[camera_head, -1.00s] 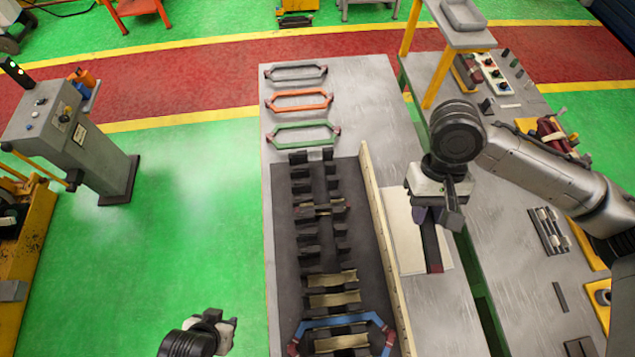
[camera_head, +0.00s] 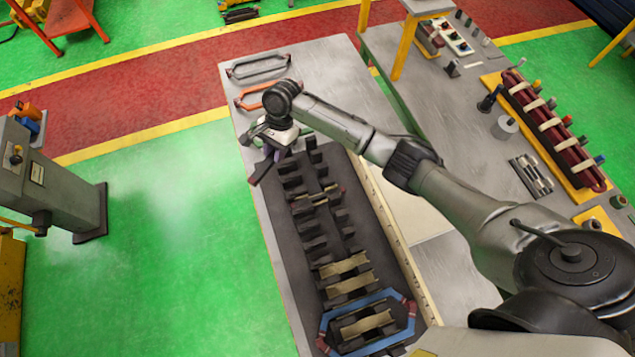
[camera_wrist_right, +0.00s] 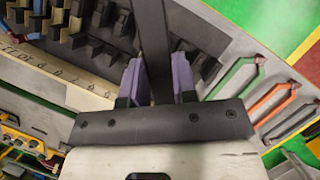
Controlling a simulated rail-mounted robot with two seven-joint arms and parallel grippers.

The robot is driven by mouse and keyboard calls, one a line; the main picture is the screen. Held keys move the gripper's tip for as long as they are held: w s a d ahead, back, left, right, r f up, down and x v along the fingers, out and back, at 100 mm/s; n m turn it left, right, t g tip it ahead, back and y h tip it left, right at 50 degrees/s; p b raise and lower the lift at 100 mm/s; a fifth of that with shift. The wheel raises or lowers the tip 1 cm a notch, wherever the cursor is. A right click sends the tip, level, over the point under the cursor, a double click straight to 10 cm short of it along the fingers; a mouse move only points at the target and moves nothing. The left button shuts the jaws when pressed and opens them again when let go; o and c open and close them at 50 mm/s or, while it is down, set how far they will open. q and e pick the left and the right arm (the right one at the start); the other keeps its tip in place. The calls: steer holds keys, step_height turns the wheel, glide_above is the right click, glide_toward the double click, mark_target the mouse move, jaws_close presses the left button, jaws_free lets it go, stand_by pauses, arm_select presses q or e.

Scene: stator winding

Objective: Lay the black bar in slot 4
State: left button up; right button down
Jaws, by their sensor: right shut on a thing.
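My right gripper (camera_head: 272,158) is over the far left end of the slotted stator block. In the right wrist view its purple fingers (camera_wrist_right: 157,80) are shut on the black bar (camera_wrist_right: 152,35), which stretches away from them over the black teeth. In the head view the bar (camera_head: 262,170) shows as a short dark piece under the gripper. The stator block (camera_head: 308,285) has two rows of black teeth; cream liners (camera_head: 343,265) lie in several slots. Small numbers run along the cream strip (camera_wrist_right: 45,65), too small to read surely, so I cannot tell which slot is 4. My left gripper is out of view.
A blue coil (camera_head: 327,320) lies around the near teeth. Grey (camera_head: 258,58) and orange (camera_head: 240,100) coils lie at the table's far end; the green coil (camera_wrist_right: 235,75) lies close to my gripper. A side bench (camera_head: 460,120) carries a maroon coil assembly (camera_head: 545,120).

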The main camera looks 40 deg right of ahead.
steer(key=s+d+f+m+t+b, duration=0.1)
steer(key=s+d+f+m, duration=0.1)
steer(key=f, duration=0.6)
steer(key=s+d+f+m+t+b, duration=0.1)
steer(key=s+d+f+m+b, duration=0.1)
steer(key=f, duration=0.6)
steer(key=s+d+f+m+t+b, duration=0.1)
steer(key=s+d+f+m, duration=0.2)
steer(key=d+f, duration=0.2)
steer(key=shift+s+f+b, duration=0.15)
steer(key=shift+f+b, duration=0.05)
steer(key=shift+f, duration=0.55)
steer(key=shift+s+f+b, duration=0.15)
steer(key=shift+f+b, duration=0.05)
steer(key=shift+f, duration=0.55)
steer(key=shift+f+b, duration=0.45)
steer(key=shift+b, duration=0.2)
steer(key=shift+f, duration=0.15)
steer(key=shift+f, duration=0.4)
steer(key=shift+f+b, duration=0.35)
steer(key=shift+b, duration=0.05)
